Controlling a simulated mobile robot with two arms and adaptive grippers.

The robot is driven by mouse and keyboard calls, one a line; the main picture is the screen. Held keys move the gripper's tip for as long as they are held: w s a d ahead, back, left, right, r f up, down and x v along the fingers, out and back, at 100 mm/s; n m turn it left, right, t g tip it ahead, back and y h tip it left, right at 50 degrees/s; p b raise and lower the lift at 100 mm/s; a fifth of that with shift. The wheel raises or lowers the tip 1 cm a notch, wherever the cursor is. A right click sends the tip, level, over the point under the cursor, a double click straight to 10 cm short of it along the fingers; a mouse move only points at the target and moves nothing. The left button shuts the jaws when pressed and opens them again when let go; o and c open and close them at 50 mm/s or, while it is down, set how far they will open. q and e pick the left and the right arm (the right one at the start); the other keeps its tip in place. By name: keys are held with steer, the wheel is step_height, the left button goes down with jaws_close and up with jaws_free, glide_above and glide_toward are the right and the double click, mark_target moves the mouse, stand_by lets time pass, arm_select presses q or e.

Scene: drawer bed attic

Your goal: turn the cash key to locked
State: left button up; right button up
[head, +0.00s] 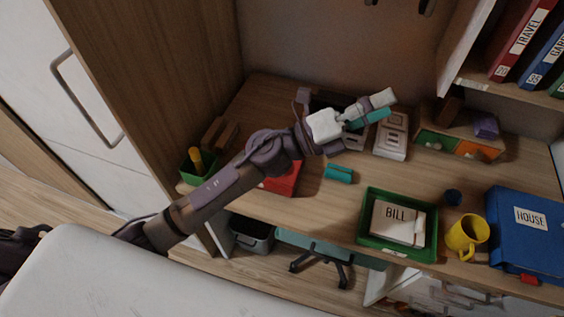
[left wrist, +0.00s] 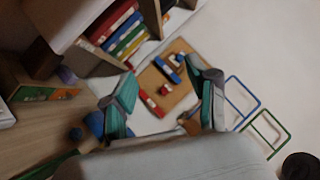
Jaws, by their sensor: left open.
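My left arm reaches in from the left over the desk (head: 330,207). Its gripper (head: 385,106) is in the air above the back of the desk, with its teal-padded fingers apart and nothing between them. The left wrist view also shows both fingers (left wrist: 160,100) spread wide. A red box (head: 285,182) lies partly under my forearm in the head view; I cannot tell whether it is the cash box. No key or lock can be made out, and the arm hides part of the desk. My right gripper is not in view.
A green tray (head: 367,240) with a bill box, a yellow mug (head: 466,236) and a blue binder (head: 530,225) stand at the right. A small teal object (head: 338,173), a pale device (head: 391,137) and a green pen cup (head: 197,167) are on the desk. A shelf (head: 535,98) overhangs the right.

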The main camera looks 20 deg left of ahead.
arm_select(q)
steer(key=s+d+f+m+g+y, duration=0.1)
steer(key=s+f+m+g+y, duration=0.2)
steer(key=f+m+g, duration=0.4)
steer(key=s+d+f+m+g+y, duration=0.25)
steer(key=m+g, duration=0.35)
steer(key=m, duration=0.4)
steer(key=w+a+f+m+t+y, duration=0.15)
steer(key=w+a+y, duration=0.25)
steer(key=a+y, duration=0.5)
steer(key=w+a+f+m+y, duration=0.1)
steer(key=w+a+f+y, duration=0.3)
steer(key=a, duration=0.9)
steer(key=shift+y, duration=0.45)
steer(key=f+p, duration=0.1)
steer(key=f, duration=0.3)
steer(key=f+p, duration=0.1)
steer(key=f, duration=0.3)
steer(key=f+p, duration=0.1)
steer(key=f, duration=0.3)
steer(key=shift+s+d+f, duration=0.1)
steer(key=shift+s+d, duration=0.05)
steer(key=shift+s, duration=0.1)
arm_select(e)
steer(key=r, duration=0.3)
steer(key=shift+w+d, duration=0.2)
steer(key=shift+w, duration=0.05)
